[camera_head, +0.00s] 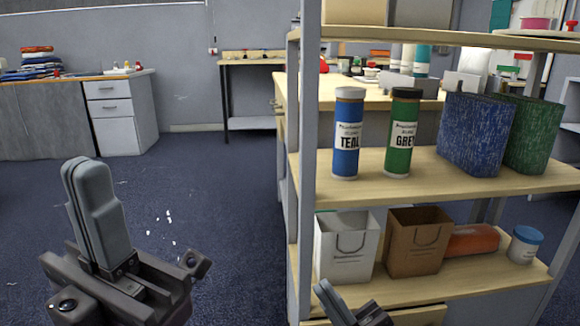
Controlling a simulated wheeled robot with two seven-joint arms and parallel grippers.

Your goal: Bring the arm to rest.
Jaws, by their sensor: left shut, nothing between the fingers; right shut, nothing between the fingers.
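My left gripper (92,205) stands upright at the lower left, over the dark blue floor. Its two grey fingers are pressed together with nothing between them. My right gripper (329,295) shows only in part at the bottom edge, in front of the lower part of the shelf unit. Its fingers are shut and empty, and the rest of it is cut off by the frame.
A shelf unit (430,167) fills the right side. It holds a blue bottle (347,140), a green bottle (403,140), a white bag (346,250) and a brown bag (418,245). Open floor (220,190) lies at the left, before a drawer cabinet (118,110).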

